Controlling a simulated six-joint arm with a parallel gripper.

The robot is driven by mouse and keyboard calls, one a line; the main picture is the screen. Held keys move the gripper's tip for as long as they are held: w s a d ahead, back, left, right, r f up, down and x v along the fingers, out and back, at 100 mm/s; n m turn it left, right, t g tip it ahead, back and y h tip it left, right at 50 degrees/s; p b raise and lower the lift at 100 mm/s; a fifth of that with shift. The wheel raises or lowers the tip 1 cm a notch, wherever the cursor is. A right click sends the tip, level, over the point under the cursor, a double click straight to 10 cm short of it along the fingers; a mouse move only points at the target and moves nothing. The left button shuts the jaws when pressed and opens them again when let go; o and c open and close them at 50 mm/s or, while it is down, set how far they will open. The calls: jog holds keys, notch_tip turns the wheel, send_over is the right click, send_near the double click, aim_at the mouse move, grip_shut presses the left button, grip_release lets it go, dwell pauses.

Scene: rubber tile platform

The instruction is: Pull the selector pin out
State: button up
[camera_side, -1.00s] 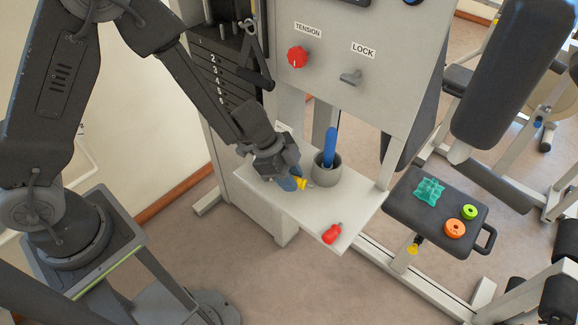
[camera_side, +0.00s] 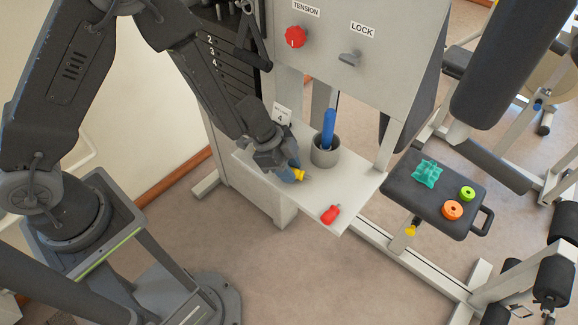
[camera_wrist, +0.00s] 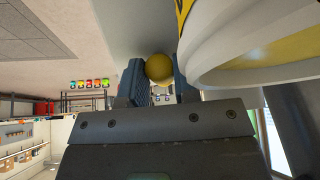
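My gripper (camera_side: 292,175) is over the white shelf, its blue fingers on either side of a small yellow-knobbed piece (camera_side: 299,176). A short grey tip, like a pin, sticks out from it in the side view. In the wrist view the yellow knob (camera_wrist: 159,67) sits between the two blue fingers (camera_wrist: 161,88), which appear closed on it. I cannot tell whether this is the selector pin. The numbered weight stack (camera_side: 228,62) is at the upper left, partly hidden by my arm. No pin shows in its visible part.
The shelf (camera_side: 345,188) holds a grey cup (camera_side: 325,152) with a blue handle (camera_side: 329,128), a red-headed piece (camera_side: 330,214) and a card marked 4 (camera_side: 282,113). A red knob (camera_side: 294,37) and lock lever (camera_side: 350,58) are above. A black padded seat (camera_side: 400,197) is right.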

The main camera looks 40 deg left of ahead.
jog(key=o, duration=0.5)
jog(key=v, duration=1.4)
jog(key=shift+s+d, duration=0.1)
jog(key=s+r+n+t+y, duration=0.1)
jog(key=s+r+n, duration=0.4)
jog(key=r, duration=0.6)
jog(key=s+a+r+n+t+y, duration=0.1)
jog(key=s+a+r+n+y, duration=0.1)
jog(key=s+a+r+n, duration=0.1)
jog(key=s+a+r+n+t+y, duration=0.1)
jog(key=s+a+r+n+y, duration=0.1)
jog(key=s, duration=0.6)
jog(key=shift+s+a+r+n+t, duration=0.45)
jog(key=shift+a+n, duration=0.55)
jog(key=shift+n, duration=0.9)
jog(key=shift+w, duration=0.1)
